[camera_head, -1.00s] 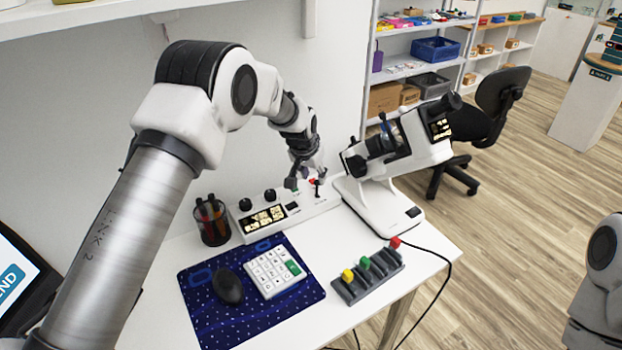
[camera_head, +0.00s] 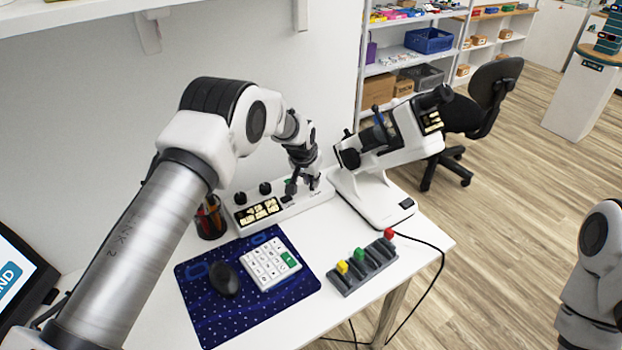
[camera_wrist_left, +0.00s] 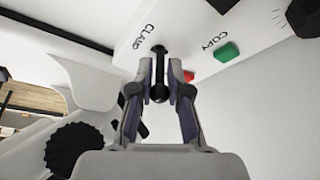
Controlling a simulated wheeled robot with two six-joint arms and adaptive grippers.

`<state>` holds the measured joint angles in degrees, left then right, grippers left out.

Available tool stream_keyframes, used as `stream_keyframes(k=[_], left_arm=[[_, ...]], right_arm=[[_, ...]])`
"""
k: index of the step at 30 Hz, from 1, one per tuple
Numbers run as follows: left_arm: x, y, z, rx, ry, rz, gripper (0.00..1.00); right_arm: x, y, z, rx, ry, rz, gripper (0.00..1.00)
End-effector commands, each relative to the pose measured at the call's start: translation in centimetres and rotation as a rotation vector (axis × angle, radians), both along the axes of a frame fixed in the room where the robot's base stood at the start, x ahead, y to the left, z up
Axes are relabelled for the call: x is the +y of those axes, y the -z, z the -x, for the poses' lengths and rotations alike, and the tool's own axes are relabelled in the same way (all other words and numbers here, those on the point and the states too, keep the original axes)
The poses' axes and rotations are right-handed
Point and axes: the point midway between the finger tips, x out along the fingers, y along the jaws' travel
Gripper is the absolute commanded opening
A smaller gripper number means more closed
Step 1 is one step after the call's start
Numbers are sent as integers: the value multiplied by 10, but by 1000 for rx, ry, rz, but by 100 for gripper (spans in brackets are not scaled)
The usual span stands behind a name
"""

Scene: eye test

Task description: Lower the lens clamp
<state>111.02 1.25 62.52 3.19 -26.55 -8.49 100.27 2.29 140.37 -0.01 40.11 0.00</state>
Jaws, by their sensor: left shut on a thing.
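The black clamp lever (camera_wrist_left: 159,92), with a ball end, stands on the white control box (camera_head: 240,222) beside the printed word CLAMP in the left wrist view. My left gripper (camera_wrist_left: 161,78) is shut on this lever, with one finger on each side. In the head view my left gripper (camera_head: 304,187) is low over the right part of the control box and hides the lever there. The white lens instrument (camera_head: 378,200) stands just right of it, its tube tilted. The lens clamp itself cannot be made out. My right gripper is out of view.
A red button (camera_wrist_left: 188,76) and a green COPY button (camera_wrist_left: 227,52) sit close to the fingers. A pen cup (camera_head: 211,222), a keypad (camera_head: 268,264), a mouse (camera_head: 224,280) and a grey rack (camera_head: 362,270) stand nearer on the table.

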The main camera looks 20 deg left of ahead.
Motion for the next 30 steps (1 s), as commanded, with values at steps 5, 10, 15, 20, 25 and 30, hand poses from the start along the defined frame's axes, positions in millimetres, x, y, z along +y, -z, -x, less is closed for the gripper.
stream_keyframes(k=[5,10,15,20,25,30], left_arm=[[-5,3,-5,81,6,-62,0],[-8,12,-11,186,3,-150,0],[-9,12,-14,250,2,-202,0],[-10,7,-12,281,-1,-223,0],[-10,5,-11,289,-2,-227,0],[-9,5,-11,289,-2,-227,24]], right_arm=[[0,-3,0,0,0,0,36],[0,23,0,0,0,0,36],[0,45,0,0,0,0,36],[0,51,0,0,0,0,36],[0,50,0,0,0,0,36],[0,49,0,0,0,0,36]])
